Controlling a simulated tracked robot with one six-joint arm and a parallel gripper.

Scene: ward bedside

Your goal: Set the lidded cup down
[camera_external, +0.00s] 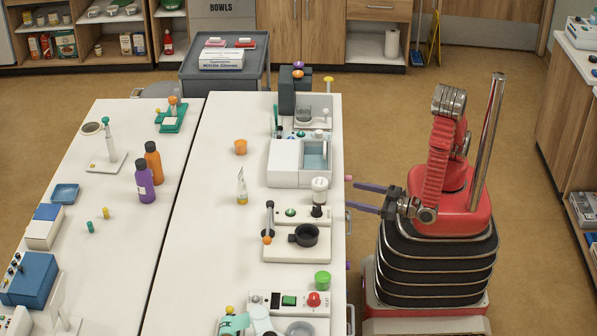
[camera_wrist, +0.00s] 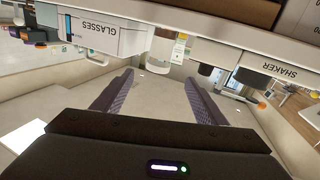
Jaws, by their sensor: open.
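A pale lidded cup (camera_external: 320,187) stands upright near the right edge of the long white table, behind the black knob of a small station. In the wrist view, which is turned upside down, a whitish upright shape (camera_wrist: 163,48) that looks like this cup shows beyond and between my fingertips. My gripper (camera_external: 354,198) is level, points left at the table's right edge and is open, with its two dark purple fingers apart. The wrist view shows nothing between the fingers of my gripper (camera_wrist: 158,76). The cup stands apart from them.
A white station labelled GLASSES (camera_wrist: 105,32) and a station labelled SHAKER (camera_wrist: 282,70) flank the cup. A black pan (camera_external: 305,236) sits on the nearer station.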

